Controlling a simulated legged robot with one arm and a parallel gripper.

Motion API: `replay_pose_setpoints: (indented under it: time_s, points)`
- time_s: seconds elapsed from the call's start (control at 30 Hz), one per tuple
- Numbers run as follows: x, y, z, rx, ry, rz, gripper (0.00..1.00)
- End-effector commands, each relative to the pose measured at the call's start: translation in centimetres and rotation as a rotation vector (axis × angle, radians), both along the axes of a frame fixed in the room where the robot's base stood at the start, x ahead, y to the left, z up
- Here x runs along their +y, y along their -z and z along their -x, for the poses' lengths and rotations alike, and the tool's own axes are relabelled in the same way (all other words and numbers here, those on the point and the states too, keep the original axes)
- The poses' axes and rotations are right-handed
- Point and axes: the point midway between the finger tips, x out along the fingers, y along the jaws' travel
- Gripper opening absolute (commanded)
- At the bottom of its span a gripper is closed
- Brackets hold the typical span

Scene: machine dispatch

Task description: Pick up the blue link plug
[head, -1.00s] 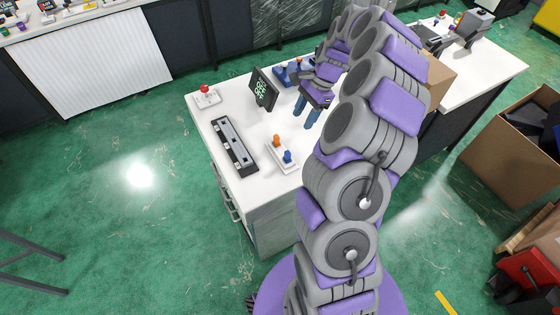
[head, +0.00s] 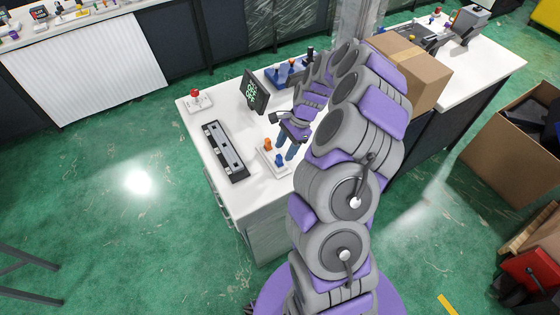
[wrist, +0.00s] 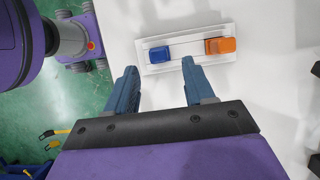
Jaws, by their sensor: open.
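The blue link plug (head: 279,161) stands on a small white tray (head: 264,164) near the front edge of the white table. An orange plug (head: 268,145) stands beside it on the same tray. In the wrist view the blue plug (wrist: 160,54) lies ahead of the fingertips, left of the orange plug (wrist: 220,45), on the white tray (wrist: 187,61). In the head view my gripper (head: 287,152) is just right of the plugs.
A grey slotted rail (head: 226,151) lies left of the tray. A dark display (head: 256,92), a red-button box (head: 198,100) and a blue rack with several plugs (head: 289,72) stand behind. A cardboard box (head: 406,68) stands on the table beyond my arm.

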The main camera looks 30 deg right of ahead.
Motion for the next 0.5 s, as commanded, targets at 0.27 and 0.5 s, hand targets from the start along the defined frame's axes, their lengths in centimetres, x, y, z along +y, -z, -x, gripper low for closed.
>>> replay_pose_setpoints:
  time_s: [0.27,0.5]
  points:
    - [2.6,3.3,0.1,0.001,-0.004,0.01,0.53]
    - [2.2,3.4,0.1,-0.001,-0.002,0.006,0.52]
